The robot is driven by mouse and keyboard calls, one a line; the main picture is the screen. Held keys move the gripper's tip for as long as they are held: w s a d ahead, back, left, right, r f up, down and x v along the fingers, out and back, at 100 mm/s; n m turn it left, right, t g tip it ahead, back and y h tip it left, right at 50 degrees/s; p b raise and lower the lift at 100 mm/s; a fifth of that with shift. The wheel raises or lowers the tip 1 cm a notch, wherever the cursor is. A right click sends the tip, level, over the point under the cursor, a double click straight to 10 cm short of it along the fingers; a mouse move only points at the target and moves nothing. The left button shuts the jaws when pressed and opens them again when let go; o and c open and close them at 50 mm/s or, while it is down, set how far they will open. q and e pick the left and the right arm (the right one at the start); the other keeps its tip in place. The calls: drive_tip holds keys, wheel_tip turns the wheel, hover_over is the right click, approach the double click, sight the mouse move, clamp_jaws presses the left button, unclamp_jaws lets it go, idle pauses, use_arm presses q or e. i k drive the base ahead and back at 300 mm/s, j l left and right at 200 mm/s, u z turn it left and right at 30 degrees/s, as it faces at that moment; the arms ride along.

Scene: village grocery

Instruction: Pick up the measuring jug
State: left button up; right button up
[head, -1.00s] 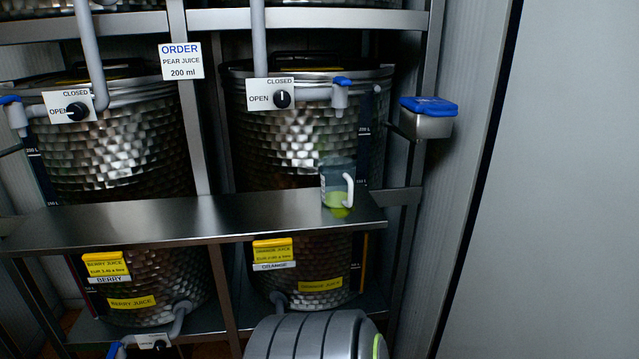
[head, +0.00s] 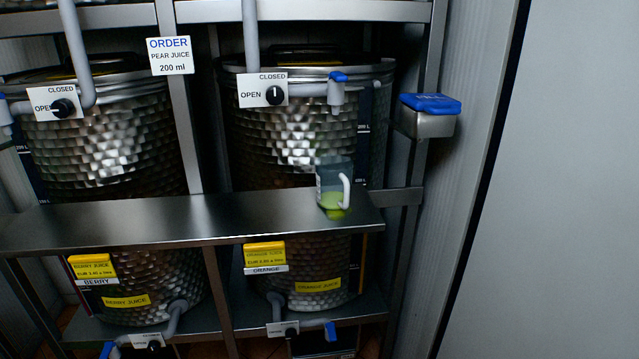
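The measuring jug (head: 328,188) stands upright near the right end of the metal shelf (head: 130,220) in the head view. It is clear, with a white handle on its right side and some green liquid at the bottom. It stands below the blue-handled tap (head: 337,88) of the upper right tank. Neither of my grippers is in view.
Large steel tanks stand behind the shelf, with lower tanks marked berry (head: 99,282) and orange (head: 267,269). An order sign (head: 170,56) reads pear juice 200 ml. A blue-lidded metal box (head: 428,116) sticks out at the right. The shelf left of the jug is bare.

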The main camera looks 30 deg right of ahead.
sight(333, 173)
drive_tip(key=z, duration=1)
drive_tip(key=i+j, duration=0.25)
drive_tip(key=j, duration=0.15)
